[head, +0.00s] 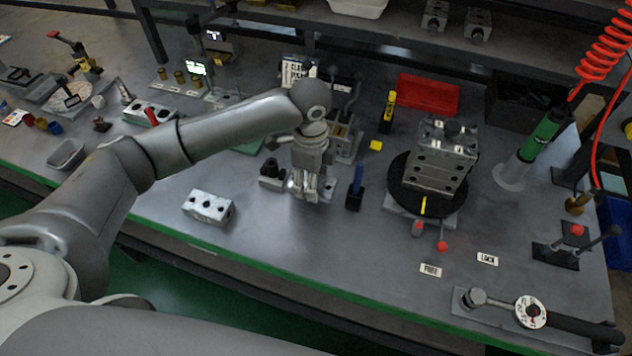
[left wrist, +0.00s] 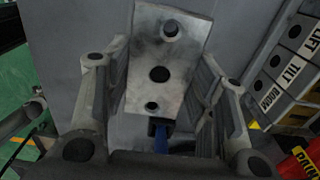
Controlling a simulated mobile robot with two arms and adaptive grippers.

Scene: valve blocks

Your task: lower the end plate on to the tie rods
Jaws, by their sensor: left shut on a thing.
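My left gripper (head: 305,188) is above the middle of the table. In the left wrist view, its fingers (left wrist: 165,95) stand on both sides of a grey metal plate with dark holes, the end plate (left wrist: 172,74), and are shut on it. In the head view the plate is mostly hidden by the gripper. A grey valve block stack (head: 440,160) stands on a round black turntable (head: 400,190), to the right of the gripper and apart from it. I cannot make out the tie rods clearly. My right gripper is not in view.
A loose grey block (head: 208,206) lies left of the gripper. A blue item in a black holder (head: 357,184) stands close at its right. A red tray (head: 428,94) is behind, a green-bodied tool (head: 545,132) right, and a wrench (head: 530,312) front right.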

